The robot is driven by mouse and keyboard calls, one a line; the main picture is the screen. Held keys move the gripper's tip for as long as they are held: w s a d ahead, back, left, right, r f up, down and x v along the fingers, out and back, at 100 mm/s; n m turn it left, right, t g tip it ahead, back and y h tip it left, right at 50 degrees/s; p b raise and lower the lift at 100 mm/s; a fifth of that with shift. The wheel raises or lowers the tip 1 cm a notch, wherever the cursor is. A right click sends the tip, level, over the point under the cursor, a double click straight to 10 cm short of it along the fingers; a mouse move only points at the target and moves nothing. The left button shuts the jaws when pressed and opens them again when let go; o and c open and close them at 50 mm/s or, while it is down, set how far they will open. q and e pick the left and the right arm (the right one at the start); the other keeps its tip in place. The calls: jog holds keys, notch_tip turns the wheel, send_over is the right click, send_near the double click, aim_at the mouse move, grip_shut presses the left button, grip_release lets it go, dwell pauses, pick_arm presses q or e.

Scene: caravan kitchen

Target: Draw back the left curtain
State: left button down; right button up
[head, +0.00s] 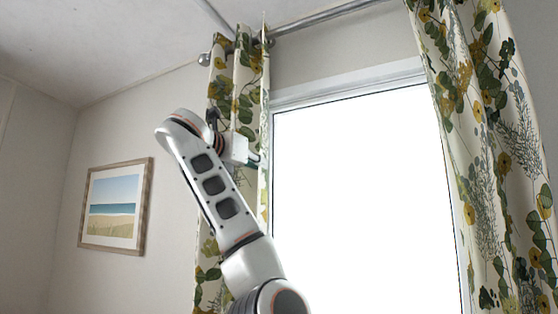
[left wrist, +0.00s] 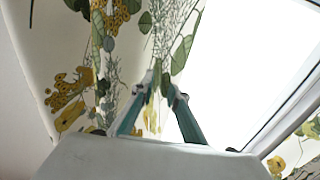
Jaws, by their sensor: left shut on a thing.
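The left curtain (head: 245,95), cream with green leaves and yellow flowers, hangs bunched in narrow folds at the left side of the window. My left gripper (head: 257,160) is at the curtain's right part, with my arm in front of its lower folds. In the left wrist view the left curtain (left wrist: 120,50) fills the left and middle. There the two fingers of my left gripper (left wrist: 162,98) are shut on a fold of its cloth near the edge by the bright window. My right gripper is not in view.
A curtain rod (head: 325,15) runs above the bright window (head: 355,190). The right curtain (head: 485,150) hangs over the window's right side. A framed beach picture (head: 115,207) hangs on the wall to the left.

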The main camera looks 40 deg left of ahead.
pick_arm(q)
jog(key=shift+s+a, duration=0.2)
jog(key=shift+a, duration=0.4)
jog(key=shift+s+a, duration=0.15)
jog(key=shift+a, duration=0.45)
jog(key=c, duration=2)
grip_release()
jog(key=shift+o, duration=0.2)
jog(key=shift+s+d, duration=0.1)
jog(key=v, duration=1.1)
jog(key=shift+s, duration=0.35)
